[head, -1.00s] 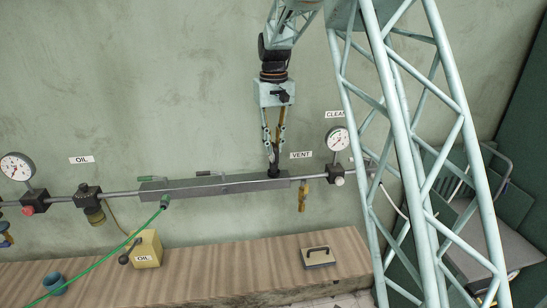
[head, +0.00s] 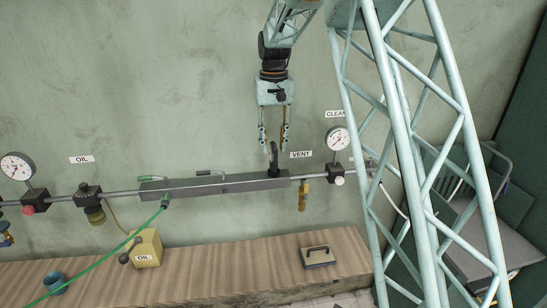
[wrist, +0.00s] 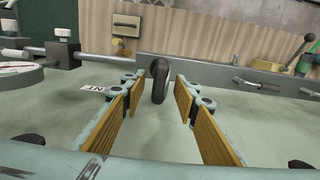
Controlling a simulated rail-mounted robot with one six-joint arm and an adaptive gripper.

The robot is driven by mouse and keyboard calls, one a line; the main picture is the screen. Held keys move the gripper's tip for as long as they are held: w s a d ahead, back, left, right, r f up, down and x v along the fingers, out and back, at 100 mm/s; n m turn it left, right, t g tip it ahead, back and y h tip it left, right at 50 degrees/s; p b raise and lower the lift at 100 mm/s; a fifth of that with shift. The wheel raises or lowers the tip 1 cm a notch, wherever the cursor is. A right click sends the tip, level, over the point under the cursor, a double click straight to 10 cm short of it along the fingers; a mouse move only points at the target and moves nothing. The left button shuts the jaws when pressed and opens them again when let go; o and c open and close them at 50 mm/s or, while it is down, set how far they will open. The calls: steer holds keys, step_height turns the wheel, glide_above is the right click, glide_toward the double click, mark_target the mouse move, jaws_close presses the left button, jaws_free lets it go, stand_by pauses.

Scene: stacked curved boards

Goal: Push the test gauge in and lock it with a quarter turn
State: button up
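The test gauge (head: 273,153) is a dark round body seen nearly edge-on, standing upright in a black socket (head: 273,172) near the right end of the grey manifold bar (head: 225,184). In the wrist view the gauge (wrist: 159,80) is a dark oval in the gap beyond the finger pads. My gripper (head: 273,138) is open above it, one finger on each side. The fingers, with yellow-brown pads, look clear of the gauge in the wrist view (wrist: 157,88). The gauge face is hidden, and whether it is locked cannot be seen.
A VENT label (head: 300,155) and a brass part (head: 302,195) are right of the socket. A white gauge (head: 336,138) stands farther right.

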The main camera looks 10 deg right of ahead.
step_height(320, 180, up, 12)
steer(key=shift+f, duration=0.15)
stand_by(0.6)
stand_by(0.6)
steer(key=s+r+t+b, duration=0.2)
steer(key=s+b, duration=0.8)
steer(key=s, duration=2.1)
steer(key=s+f+b, duration=0.3)
steer(key=s+f, duration=0.3)
steer(key=s, duration=0.3)
steer(key=s+f+t+b, duration=0.1)
steer(key=s+f+b, duration=0.2)
steer(key=s, duration=0.7)
steer(key=s+f+t+b, duration=0.1)
steer(key=s+f+b, duration=0.2)
steer(key=s+f, duration=0.5)
steer(key=shift+s+f+n, duration=0.35)
steer(key=shift+s+n, duration=0.05)
steer(key=shift+s, duration=0.4)
